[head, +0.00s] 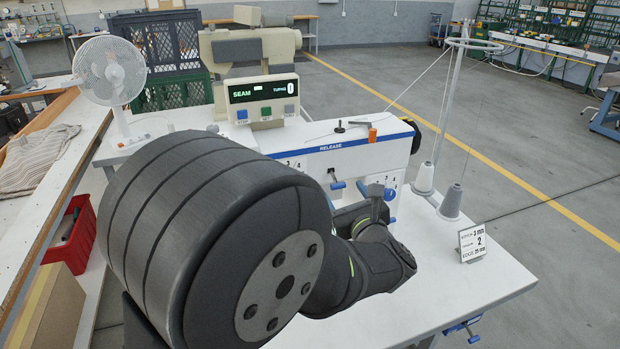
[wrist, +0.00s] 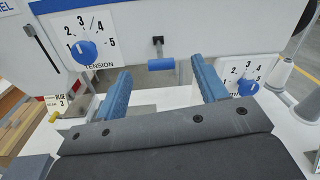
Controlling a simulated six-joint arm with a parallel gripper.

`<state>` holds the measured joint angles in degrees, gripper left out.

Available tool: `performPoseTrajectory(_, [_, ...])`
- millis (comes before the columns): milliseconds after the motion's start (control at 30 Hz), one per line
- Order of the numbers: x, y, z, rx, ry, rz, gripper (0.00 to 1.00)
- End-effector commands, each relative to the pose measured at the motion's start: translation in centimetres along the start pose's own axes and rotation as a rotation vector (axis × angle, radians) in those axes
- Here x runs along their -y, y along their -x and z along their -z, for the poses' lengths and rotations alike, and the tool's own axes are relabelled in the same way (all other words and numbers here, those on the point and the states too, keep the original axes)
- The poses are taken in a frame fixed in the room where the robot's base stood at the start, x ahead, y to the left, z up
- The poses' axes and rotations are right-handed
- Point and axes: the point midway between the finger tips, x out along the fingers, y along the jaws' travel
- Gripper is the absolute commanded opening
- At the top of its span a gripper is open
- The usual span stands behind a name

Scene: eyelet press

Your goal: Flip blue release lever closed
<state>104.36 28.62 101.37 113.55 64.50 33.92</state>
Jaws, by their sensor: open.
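The blue release lever (wrist: 161,64) shows in the wrist view as a short blue bar on a dark stem coming out of the white machine face. In the head view, a blue handle (head: 338,185) that appears to be this lever sits below the RELEASE label (head: 330,148). My gripper (wrist: 160,70) is open, with one blue finger on each side of the lever in the wrist view. No contact with the lever is visible, and the depth gap is hard to tell. In the head view my arm hides much of the gripper.
Two thread cones (head: 425,177) and a settings card (head: 472,242) stand on the white table (head: 490,285) at right. A display (head: 263,97) and white fan (head: 110,72) stand behind.

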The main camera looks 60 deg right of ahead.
Motion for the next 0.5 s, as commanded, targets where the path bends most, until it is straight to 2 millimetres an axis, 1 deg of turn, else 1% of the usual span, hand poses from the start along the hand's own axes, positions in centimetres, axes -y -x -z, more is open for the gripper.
performPoseTrajectory(33, [-0.1, -1.2, 0.0, 0.001, 0.0, -0.004, 0.65])
performPoseTrajectory(200, [0.0, -3.8, 0.0, 0.001, 0.0, -0.002, 0.65])
performPoseTrajectory(300, [0.0, -4.7, 0.0, 0.001, 0.0, -0.001, 0.65])
performPoseTrajectory(500, [0.0, -5.3, 0.0, 0.001, 0.0, 0.0, 0.65])
